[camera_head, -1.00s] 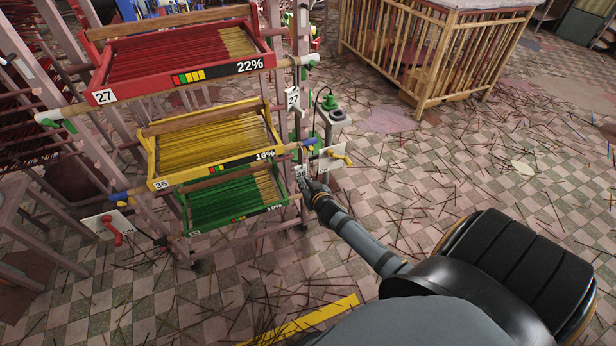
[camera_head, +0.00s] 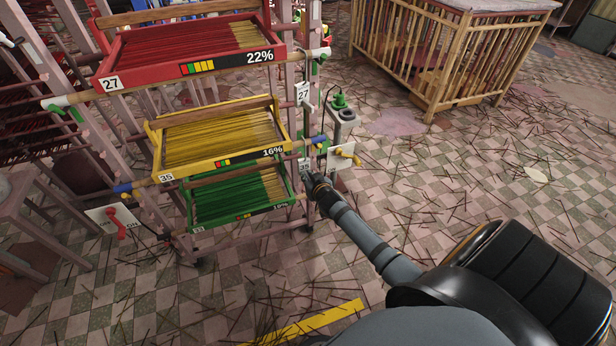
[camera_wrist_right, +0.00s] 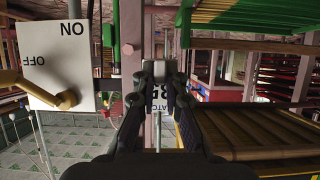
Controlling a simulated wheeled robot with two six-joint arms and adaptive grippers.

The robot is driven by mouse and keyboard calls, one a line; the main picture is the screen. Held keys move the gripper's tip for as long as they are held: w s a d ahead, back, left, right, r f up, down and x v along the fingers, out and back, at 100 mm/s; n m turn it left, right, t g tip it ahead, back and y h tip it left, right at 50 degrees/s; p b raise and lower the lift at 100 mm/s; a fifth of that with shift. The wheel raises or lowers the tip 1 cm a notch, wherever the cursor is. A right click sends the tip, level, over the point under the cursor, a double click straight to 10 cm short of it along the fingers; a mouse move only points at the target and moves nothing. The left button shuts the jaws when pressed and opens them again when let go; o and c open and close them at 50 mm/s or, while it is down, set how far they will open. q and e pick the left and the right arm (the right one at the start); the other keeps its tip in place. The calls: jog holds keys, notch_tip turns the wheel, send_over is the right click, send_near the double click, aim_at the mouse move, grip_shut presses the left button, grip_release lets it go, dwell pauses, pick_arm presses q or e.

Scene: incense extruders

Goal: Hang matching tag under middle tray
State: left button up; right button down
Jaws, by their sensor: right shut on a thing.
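The middle tray (camera_head: 218,163) is yellow, holds yellow sticks and is marked 35 and 16%. My right gripper (camera_head: 312,180) is at the rack's right post, right of and slightly below this tray's front edge. It is shut on a white tag (camera_head: 305,165), partly hidden by the fingers. In the right wrist view the gripper (camera_wrist_right: 160,72) holds the tag (camera_wrist_right: 159,92) between its fingers, with upside-down lettering that seems to read BATCH 35. I cannot tell whether the tag touches a hook. My left gripper is not in view.
A red tray (camera_head: 190,62) marked 27 is above, with a 27 tag (camera_head: 302,93) on the right post. A green tray (camera_head: 240,205) is below. An ON/OFF switch plate (camera_wrist_right: 62,65) with a yellow lever stands close to the gripper.

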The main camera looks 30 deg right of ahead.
jog(key=c, duration=1.3)
grip_release()
jog(key=shift+c, duration=0.2)
jog(key=shift+o, duration=0.4)
jog(key=shift+o, duration=1.2)
jog(key=s+a+p, duration=0.1)
jog(key=s+a, duration=0.1)
jog(key=s, duration=0.7)
